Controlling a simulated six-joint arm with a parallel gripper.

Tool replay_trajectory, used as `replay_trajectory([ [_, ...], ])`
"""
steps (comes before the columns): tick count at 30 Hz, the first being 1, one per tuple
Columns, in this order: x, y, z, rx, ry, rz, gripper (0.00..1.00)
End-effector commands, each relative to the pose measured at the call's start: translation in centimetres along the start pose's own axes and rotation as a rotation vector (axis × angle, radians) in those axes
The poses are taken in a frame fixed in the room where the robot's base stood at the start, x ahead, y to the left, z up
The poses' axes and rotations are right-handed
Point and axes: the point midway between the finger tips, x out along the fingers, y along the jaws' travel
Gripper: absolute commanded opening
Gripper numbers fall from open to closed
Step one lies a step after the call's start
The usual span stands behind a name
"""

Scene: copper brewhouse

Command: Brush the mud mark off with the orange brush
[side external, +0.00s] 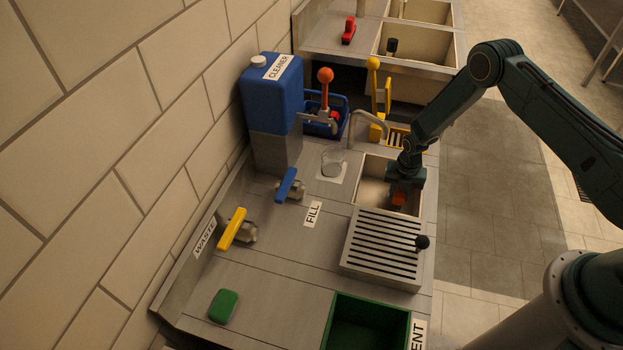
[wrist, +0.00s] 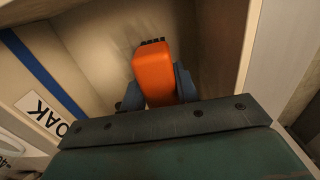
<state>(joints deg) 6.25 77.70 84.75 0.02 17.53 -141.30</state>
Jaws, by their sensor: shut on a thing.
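My gripper (side external: 398,192) reaches down into the pale sink basin (side external: 372,190) in the side view. It is shut on the orange brush (side external: 399,199). In the wrist view the brush (wrist: 154,72) sits between the two blue-grey fingers, its dark bristles showing at the far end against the basin's surface. A faint brownish smudge (wrist: 122,46) shows on the basin surface beside the brush; I cannot tell its full extent, and the brush may hide part of it. Whether the bristles touch the surface is not clear.
A slatted grate (side external: 378,244) with a black knob lies in front of the basin. A tap (side external: 366,122) stands behind it, near a clear glass vessel (side external: 333,163). Blue (side external: 286,184) and yellow (side external: 232,228) levers, a green sponge (side external: 223,306) and a green bin (side external: 333,322) are on the counter.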

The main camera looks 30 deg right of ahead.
Motion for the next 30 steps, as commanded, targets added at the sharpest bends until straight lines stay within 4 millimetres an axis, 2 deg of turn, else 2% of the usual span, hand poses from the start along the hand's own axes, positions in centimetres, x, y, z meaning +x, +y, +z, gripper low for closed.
replay_trajectory([
  [6,-0.1,-1.1,0.0,0.001,0.000,0.000,0.00],
  [17,-0.1,-1.5,0.0,0.001,0.000,0.000,0.00],
  [30,-0.2,-4.5,0.0,0.007,0.004,-0.010,0.00],
])
